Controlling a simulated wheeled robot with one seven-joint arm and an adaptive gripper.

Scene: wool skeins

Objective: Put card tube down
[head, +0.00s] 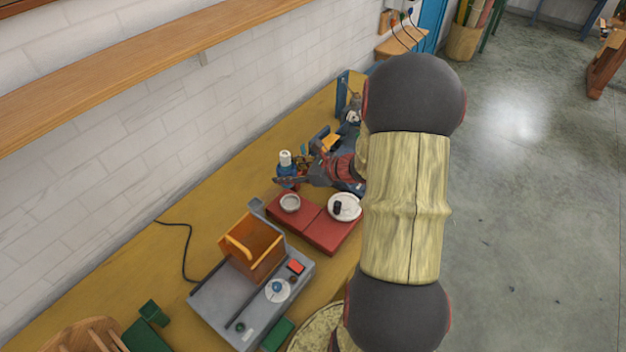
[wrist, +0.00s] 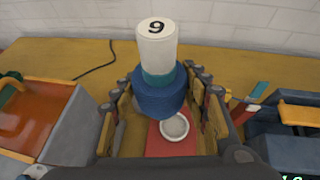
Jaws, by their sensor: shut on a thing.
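My gripper (head: 290,180) is shut on the card tube (head: 285,158), above the yellow worktop near the white wall. In the wrist view the tube (wrist: 157,48) is white with a black 9 on its end. Below the white part it has a teal band and a wide blue part (wrist: 158,92), which sits between my fingers. The tube looks roughly upright. A red board (head: 326,234) lies just in front of it, with a small pale bowl (head: 290,203) and a white dish (head: 345,208) holding a dark object. Whether the tube's lower end touches anything is hidden.
A grey machine (head: 215,300) with an orange bin (head: 252,247) stands nearer on the worktop. Blue and yellow items crowd behind my gripper. A black cord (head: 188,250) lies by the wall. Some bare yellow worktop (head: 215,200) shows along the wall.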

